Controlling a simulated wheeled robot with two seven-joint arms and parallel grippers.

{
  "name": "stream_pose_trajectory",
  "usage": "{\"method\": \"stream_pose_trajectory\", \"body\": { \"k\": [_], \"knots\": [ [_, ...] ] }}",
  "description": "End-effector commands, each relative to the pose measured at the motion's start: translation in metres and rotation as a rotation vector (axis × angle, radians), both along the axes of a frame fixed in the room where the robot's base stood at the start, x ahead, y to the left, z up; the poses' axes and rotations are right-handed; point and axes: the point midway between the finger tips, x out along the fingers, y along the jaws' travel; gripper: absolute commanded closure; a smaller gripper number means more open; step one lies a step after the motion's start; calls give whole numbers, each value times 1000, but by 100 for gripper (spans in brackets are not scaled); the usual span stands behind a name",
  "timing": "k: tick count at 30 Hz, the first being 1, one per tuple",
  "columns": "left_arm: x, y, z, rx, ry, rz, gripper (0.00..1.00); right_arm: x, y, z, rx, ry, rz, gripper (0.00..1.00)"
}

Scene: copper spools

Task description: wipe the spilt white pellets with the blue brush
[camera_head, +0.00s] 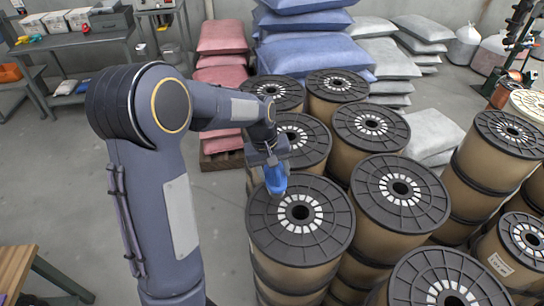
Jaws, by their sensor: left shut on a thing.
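My left gripper (270,157) is shut on the blue brush (276,180) and points down. The brush is at the far left part of the dark top of a copper spool (327,241), beside its hub. I cannot tell whether the bristles touch the spool top. Part of the brush is hidden by the gripper. White marks ring the hub of this spool and of the others. I cannot make out loose white pellets apart from these marks. My right gripper is not in view.
Several more spools (400,193) stand close together behind and to the right. Blue sacks (312,55), red sacks (222,38) and grey sacks (432,130) are stacked behind. A workbench (75,40) stands at the back left. The floor (50,180) at left is clear.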

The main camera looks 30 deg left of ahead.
Motion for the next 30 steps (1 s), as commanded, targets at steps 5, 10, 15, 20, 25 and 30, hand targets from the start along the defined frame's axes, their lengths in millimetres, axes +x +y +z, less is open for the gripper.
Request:
{"method": "stream_pose_trajectory", "body": {
  "k": [5, 10, 15, 20, 25, 30],
  "knots": [
    [0, 3, 21, -1, -1, -2, 69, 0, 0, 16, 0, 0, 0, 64],
    [1, 5, 33, -1, -2, -2, 69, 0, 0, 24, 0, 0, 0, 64],
    [0, 5, 34, -1, -2, -3, 69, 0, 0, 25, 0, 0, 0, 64],
    [0, 5, 34, 0, -2, -3, 69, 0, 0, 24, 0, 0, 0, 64],
    [0, 5, 34, 0, -1, -3, 69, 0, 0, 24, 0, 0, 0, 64],
    [0, 5, 34, 0, -1, -3, 69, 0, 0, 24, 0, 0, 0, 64]
  ]
}}
